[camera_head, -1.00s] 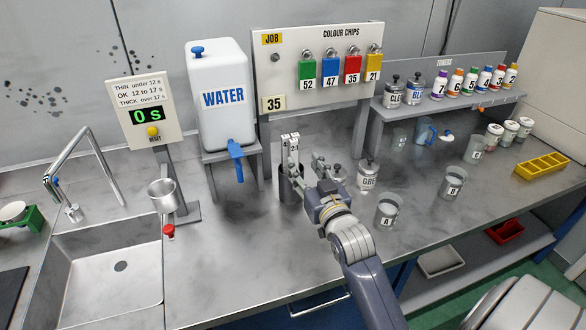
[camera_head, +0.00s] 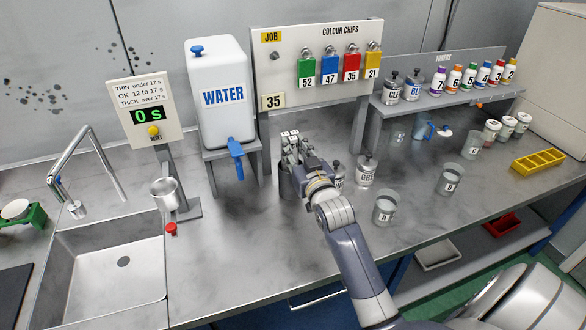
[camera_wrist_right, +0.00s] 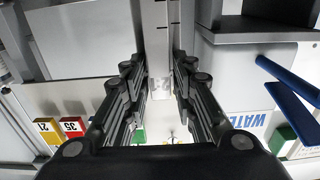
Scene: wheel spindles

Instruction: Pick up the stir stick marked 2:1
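Stir sticks (camera_head: 290,138) stand upright in a dark grey holder (camera_head: 287,188) in the middle of the bench, their pale tops marked. My left gripper is out of view.
The water tank (camera_head: 221,95) on its stand is behind and left of the holder. The can marked GBE or similar (camera_head: 367,171) and cup A (camera_head: 384,208) stand to the right. The colour chip board (camera_head: 318,65) rises behind. Bench in front of the sink's right side is clear.

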